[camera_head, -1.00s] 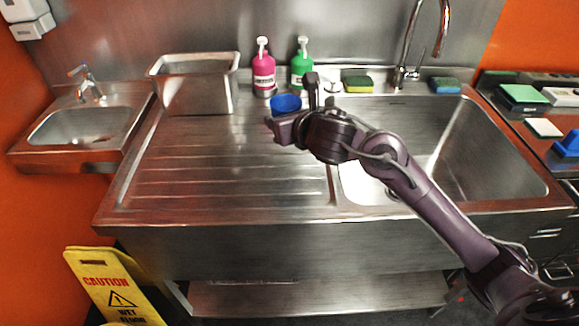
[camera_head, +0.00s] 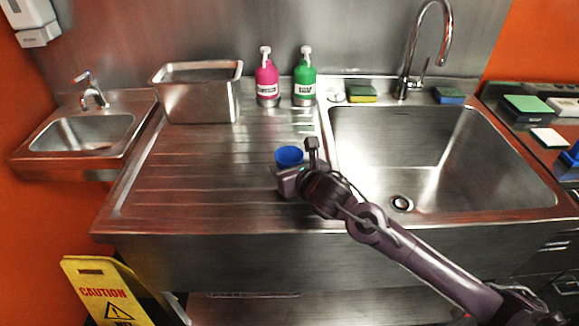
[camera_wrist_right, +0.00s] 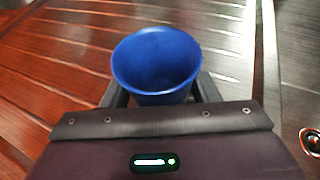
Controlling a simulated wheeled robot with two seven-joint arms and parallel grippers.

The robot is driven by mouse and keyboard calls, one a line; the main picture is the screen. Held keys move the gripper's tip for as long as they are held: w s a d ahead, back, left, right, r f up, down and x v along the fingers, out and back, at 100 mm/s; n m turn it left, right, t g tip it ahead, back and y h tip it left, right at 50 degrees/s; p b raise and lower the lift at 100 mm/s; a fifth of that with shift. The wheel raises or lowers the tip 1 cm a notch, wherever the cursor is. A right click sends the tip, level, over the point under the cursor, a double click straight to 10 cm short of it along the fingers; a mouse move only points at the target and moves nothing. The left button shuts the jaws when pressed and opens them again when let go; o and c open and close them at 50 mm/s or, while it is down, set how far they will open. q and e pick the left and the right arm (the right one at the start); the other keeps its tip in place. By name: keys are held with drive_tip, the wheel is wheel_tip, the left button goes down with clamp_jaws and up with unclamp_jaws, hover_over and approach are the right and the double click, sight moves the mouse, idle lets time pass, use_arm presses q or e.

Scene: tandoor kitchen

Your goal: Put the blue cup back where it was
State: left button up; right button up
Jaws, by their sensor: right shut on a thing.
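The blue cup (camera_head: 289,156) is upright over the right part of the ribbed drainboard (camera_head: 200,170), near the sink's left edge. My right gripper (camera_head: 287,172) is shut on it and hides its lower part in the head view. In the right wrist view the cup (camera_wrist_right: 156,62) stands between the two fingers of my right gripper (camera_wrist_right: 160,92), its open mouth showing an empty inside. I cannot tell whether its base touches the drainboard. My left gripper is not in view.
A pink bottle (camera_head: 266,80) and a green bottle (camera_head: 304,80) stand at the back, beside a steel bin (camera_head: 200,100). The sink basin (camera_head: 430,150) lies to the right, with sponges (camera_head: 362,94) behind it.

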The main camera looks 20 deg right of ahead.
drive_tip(key=shift+f, duration=0.2)
drive_tip(key=o, duration=1.1)
drive_tip(key=shift+r, duration=0.2)
drive_tip(key=shift+s+r, duration=0.1)
drive_tip(key=shift+s, duration=0.05)
drive_tip(key=b+v, duration=0.1)
drive_tip(key=v, duration=1)
drive_tip(key=shift+s+d+r, duration=0.1)
drive_tip(key=shift+s+r, duration=0.05)
drive_tip(key=shift+s, duration=0.15)
